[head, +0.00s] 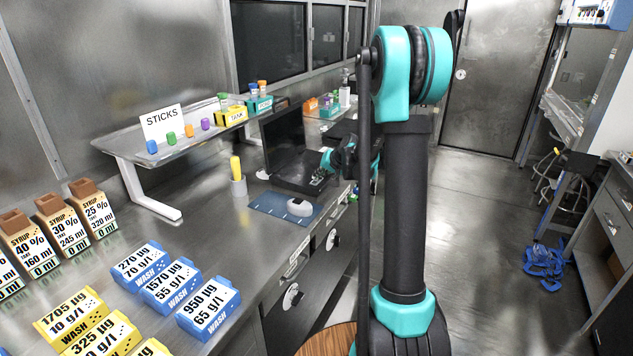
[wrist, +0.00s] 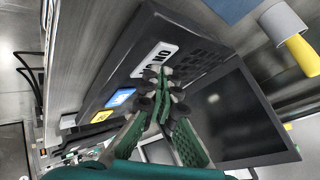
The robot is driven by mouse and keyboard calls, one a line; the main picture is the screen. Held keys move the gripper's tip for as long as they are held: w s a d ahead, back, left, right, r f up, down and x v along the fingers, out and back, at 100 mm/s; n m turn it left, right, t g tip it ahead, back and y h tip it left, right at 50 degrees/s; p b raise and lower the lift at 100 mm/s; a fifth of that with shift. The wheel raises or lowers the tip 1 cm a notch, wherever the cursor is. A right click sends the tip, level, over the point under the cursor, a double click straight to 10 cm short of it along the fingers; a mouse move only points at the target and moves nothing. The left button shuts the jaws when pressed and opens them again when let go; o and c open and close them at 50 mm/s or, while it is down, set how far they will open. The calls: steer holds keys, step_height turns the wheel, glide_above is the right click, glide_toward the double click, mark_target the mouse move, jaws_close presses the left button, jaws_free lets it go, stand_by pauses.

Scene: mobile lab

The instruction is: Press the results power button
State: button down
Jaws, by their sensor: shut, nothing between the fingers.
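A dark laptop-like device stands open on the bench, with its black screen (head: 284,138) upright. The screen also shows there (wrist: 240,115). My gripper (wrist: 160,74) is shut and empty, its fingertips just beside the "ON" plate and over the edge of the keys. I cannot tell whether they touch. In the head view my gripper (head: 322,172) is over the device's base; the buttons are too small to read there.
A blue mat (head: 268,204) with a white mouse (head: 300,207) lies in front of the device. A raised shelf (head: 170,150) and several wash boxes (head: 172,286) occupy the bench. The floor (head: 480,230) to the right is mostly clear.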

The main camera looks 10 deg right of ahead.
mark_target(318, 182)
steer(key=shift+r, duration=0.7)
steer(key=shift+r, duration=0.1)
steer(key=shift+r, duration=2.4)
steer(key=shift+s, duration=0.1)
steer(key=s+d+f+n+g+h, duration=0.1)
steer(key=s+f, duration=0.3)
steer(key=s, duration=0.9)
steer(key=s+d+f+n+g+h, duration=0.1)
steer(key=s+f, duration=0.3)
steer(key=s, duration=1)
steer(key=s+d+f+n+g+h, duration=0.1)
steer(key=s+f+h, duration=0.1)
steer(key=s, duration=1.1)
steer(key=shift+s+d+f+g+h, duration=0.3)
steer(key=shift+s+f+g, duration=0.1)
steer(key=shift+f, duration=0.5)
steer(key=shift+w+r, duration=0.1)
